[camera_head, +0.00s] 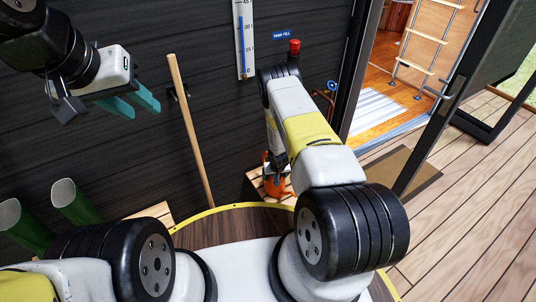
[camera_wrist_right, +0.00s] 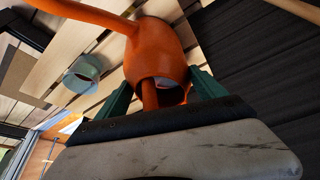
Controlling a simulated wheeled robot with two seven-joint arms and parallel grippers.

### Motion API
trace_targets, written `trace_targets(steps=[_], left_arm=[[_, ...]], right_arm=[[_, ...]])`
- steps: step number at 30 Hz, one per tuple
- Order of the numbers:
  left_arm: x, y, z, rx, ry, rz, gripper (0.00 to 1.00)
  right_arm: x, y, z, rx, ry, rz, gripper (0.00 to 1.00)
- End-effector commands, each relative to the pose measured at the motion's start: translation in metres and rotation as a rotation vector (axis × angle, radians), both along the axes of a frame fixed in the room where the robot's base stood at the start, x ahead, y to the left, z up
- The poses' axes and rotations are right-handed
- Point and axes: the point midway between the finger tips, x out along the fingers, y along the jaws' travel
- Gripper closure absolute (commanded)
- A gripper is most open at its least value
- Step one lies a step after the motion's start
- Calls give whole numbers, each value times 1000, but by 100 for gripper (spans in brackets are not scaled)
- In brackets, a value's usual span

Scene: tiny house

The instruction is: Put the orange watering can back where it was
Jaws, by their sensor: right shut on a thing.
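The orange watering can (camera_head: 277,187) is at the end of my right arm in the head view, low by the dark wall and over or on a slatted wooden stand (camera_head: 255,177). I cannot tell whether it touches the slats. In the right wrist view the can (camera_wrist_right: 155,52) fills the middle, its round opening towards the camera and its long spout reaching to the upper left. My right gripper (camera_wrist_right: 158,97) is shut on it, one green finger on each side. My left gripper (camera_head: 132,102) is open and empty, raised before the wall at the left.
A wooden pole (camera_head: 190,130) leans on the wall. A small grey-green pot (camera_wrist_right: 83,74) stands on the slats near the can. A red-capped tap (camera_head: 294,47) is on the wall. The open doorway (camera_head: 375,100), a doormat (camera_head: 412,172) and clear decking (camera_head: 478,215) lie to the right.

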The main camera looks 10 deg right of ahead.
Motion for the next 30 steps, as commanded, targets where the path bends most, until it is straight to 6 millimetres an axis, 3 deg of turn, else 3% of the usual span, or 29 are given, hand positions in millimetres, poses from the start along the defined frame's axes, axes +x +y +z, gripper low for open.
trace_targets(steps=[10, 11, 14, 23, 30], left_arm=[[0, 0, 0, 0, 0, 0, 64], [0, 0, 0, 0, 0, 0, 64], [0, 0, 0, 0, 0, 0, 64], [0, 0, 0, 0, 0, 0, 64], [0, 0, 0, 0, 0, 0, 64]], right_arm=[[1, 0, -1, 0, -3, -1, 93], [0, 0, -3, 0, 0, -1, 18], [0, 0, -2, 0, -1, -1, 0], [1, 0, 1, 0, -2, 0, 0], [-13, 0, 37, 0, -2, 0, 0]])
